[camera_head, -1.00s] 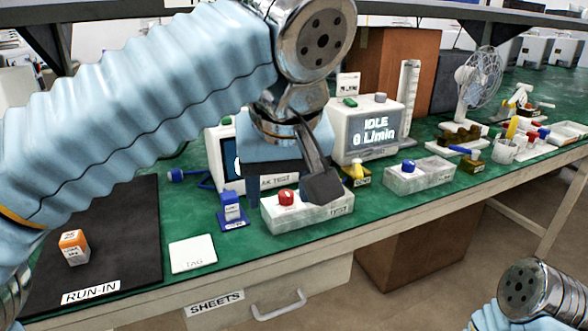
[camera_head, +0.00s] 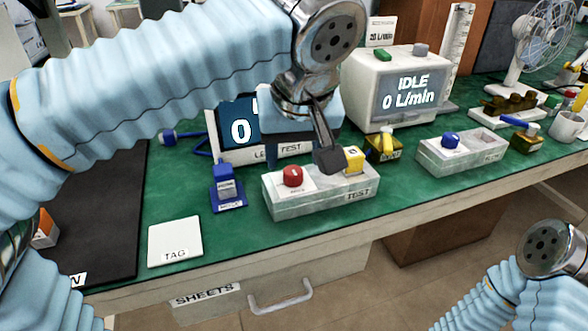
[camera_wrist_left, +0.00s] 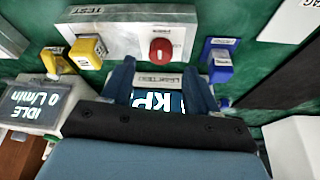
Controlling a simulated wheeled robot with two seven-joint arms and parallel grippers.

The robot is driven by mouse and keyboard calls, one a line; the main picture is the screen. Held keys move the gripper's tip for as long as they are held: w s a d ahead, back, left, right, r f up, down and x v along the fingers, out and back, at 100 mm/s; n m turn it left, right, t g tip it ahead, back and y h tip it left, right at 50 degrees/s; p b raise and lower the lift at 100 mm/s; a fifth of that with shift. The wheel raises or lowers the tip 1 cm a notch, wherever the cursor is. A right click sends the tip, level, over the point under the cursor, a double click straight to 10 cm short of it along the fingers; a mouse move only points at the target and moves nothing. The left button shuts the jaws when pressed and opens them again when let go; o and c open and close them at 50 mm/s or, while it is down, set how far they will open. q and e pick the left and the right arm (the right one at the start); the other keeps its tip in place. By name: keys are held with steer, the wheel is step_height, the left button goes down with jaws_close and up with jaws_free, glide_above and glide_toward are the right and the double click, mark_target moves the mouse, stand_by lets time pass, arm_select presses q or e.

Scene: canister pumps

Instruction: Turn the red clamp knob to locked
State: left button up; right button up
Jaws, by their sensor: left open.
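The red clamp knob (camera_head: 292,176) stands on a pale marked plate at the left part of the grey TEST block (camera_head: 318,203). It also shows in the left wrist view (camera_wrist_left: 160,50), just beyond the fingertips and roughly between their lines. A yellow canister pump (camera_head: 355,159) sits at the block's right part. My left gripper (camera_head: 298,152) is open and empty, behind and above the knob, apart from it. Its two blue fingers show in the left wrist view (camera_wrist_left: 162,75). My right wrist shows at the lower right, but its gripper is out of view.
A LEAK TEST display (camera_head: 240,132) stands behind, partly hidden by my arm. A blue pump (camera_head: 226,183) stands left of the block, near a white TAG card (camera_head: 175,241). The flow meter (camera_head: 400,90) reads IDLE, 0 L/min. Another grey block (camera_head: 462,152) with a blue knob stands right.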

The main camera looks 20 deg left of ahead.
mark_target(293, 170)
arm_select(q)
steer(key=x, duration=0.4)
steer(key=shift+f, duration=0.1)
steer(key=c, duration=1)
steer(key=shift+c, duration=0.2)
